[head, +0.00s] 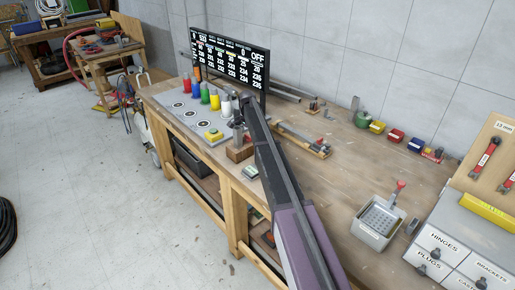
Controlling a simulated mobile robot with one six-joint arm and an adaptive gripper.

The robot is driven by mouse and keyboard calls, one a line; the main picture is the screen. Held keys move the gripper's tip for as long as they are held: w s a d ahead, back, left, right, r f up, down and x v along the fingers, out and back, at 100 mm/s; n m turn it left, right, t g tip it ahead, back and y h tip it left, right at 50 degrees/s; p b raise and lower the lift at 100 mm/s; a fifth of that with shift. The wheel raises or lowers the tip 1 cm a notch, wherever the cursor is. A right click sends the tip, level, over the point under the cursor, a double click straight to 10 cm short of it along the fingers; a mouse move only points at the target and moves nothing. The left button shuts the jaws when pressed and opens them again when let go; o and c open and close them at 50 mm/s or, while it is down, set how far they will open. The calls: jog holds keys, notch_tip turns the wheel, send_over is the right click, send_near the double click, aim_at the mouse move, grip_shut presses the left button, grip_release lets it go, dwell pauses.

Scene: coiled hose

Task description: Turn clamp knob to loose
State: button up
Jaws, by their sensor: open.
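My arm reaches from the bottom middle up over the workbench (350,195). My gripper (238,122) is small and dark at its far end, open, above a wooden block (239,151) near the bench's front edge. The fingers are partly hidden by my arm, and I cannot tell whether they touch anything. I cannot make out the clamp knob for certain. A long wooden fixture with a metal bar (300,137) and a small red part lies right of my arm.
A panel with coloured posts and a yellow button box (213,135) stands left of my gripper. A display (228,52) reading OFF stands behind. A grey tray (371,236), labelled drawers (440,250) and small coloured bins (396,136) are right. The bench middle is clear.

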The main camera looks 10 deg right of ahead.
aim_at(248, 135)
jog(key=shift+r+m+p, duration=0.3)
notch_tip(248, 135, up, 14)
jog(key=p, duration=1.4)
jog(key=s+f+n+b, duration=0.2)
jog(key=s+n, duration=0.7)
jog(key=s, duration=1.9)
jog(key=shift+a+f+t, duration=0.2)
jog(key=shift+f+t, duration=0.05)
jog(key=shift+t, duration=0.05)
jog(key=shift+s, duration=0.1)
jog(key=s+f+n+b, duration=0.2)
jog(key=s, duration=0.7)
jog(key=s+f+n+b, duration=0.2)
jog(key=s+b, duration=0.1)
jog(key=s, duration=0.6)
jog(key=shift+f, duration=0.2)
